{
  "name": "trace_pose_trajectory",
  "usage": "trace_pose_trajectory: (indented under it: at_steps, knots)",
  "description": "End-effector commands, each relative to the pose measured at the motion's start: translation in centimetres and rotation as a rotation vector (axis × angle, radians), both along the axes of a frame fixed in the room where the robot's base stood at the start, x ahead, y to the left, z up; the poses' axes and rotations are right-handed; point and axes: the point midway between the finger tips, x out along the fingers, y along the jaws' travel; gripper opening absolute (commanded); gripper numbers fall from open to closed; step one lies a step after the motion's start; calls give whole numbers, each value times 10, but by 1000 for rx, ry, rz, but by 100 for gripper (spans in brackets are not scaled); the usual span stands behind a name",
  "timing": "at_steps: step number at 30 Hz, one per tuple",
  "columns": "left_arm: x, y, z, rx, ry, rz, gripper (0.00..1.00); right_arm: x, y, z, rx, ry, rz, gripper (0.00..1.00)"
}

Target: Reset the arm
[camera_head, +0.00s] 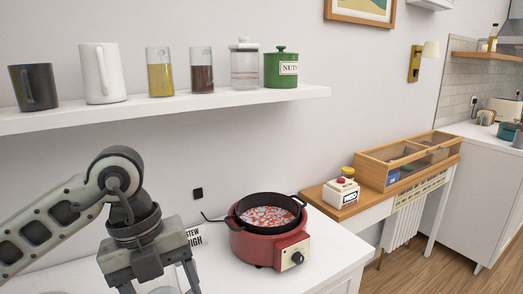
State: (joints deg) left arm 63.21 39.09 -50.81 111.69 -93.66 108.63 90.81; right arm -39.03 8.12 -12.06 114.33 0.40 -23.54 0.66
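My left arm comes in from the left. Its grey gripper (158,284) points down over the white counter at the bottom left. Its two fingers stand well apart; their tips are cut off by the lower edge of the view. A pale, glass-like thing shows between and behind the fingers, too little of it to name. My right gripper is not in view.
A red electric cooker with a black pot (268,254) stands on the white counter (330,262). A small sign (195,236) is behind my gripper. A white shelf (200,103) with mugs and jars hangs above. A wooden case (410,160) stands at the right.

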Motion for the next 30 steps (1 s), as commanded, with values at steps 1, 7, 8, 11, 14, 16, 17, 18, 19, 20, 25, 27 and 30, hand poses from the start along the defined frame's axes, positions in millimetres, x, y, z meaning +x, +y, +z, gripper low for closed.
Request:
trace_pose_trajectory:
  at_steps: [1,7,8,11,14,16,17,18,19,20,25,27,30]
  knots:
    - [-6,-12,-7,-60,29,-35,67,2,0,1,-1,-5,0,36]
    - [-36,-68,-18,-378,134,-177,67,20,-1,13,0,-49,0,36]
    - [-42,-78,-18,-442,152,-195,67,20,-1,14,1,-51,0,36]
    - [-61,-112,-12,-697,211,-241,67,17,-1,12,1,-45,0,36]
    - [-76,-144,7,-1030,261,-227,67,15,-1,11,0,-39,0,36]
    - [-76,-160,27,-1313,275,-141,67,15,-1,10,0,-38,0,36]
    - [-71,-163,35,-1434,271,-76,67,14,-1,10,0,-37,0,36]
    - [-61,-162,44,-1583,259,31,67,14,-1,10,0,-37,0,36]
    - [-51,-159,47,-1683,243,129,67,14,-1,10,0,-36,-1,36]
    - [-40,-153,48,-1769,224,239,67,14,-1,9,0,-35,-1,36]
    - [22,-92,-19,-1948,74,1030,67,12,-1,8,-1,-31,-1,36]
    - [28,-67,-66,-1877,34,1320,67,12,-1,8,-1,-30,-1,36]
    - [17,-36,-135,-1699,6,1664,67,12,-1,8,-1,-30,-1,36]
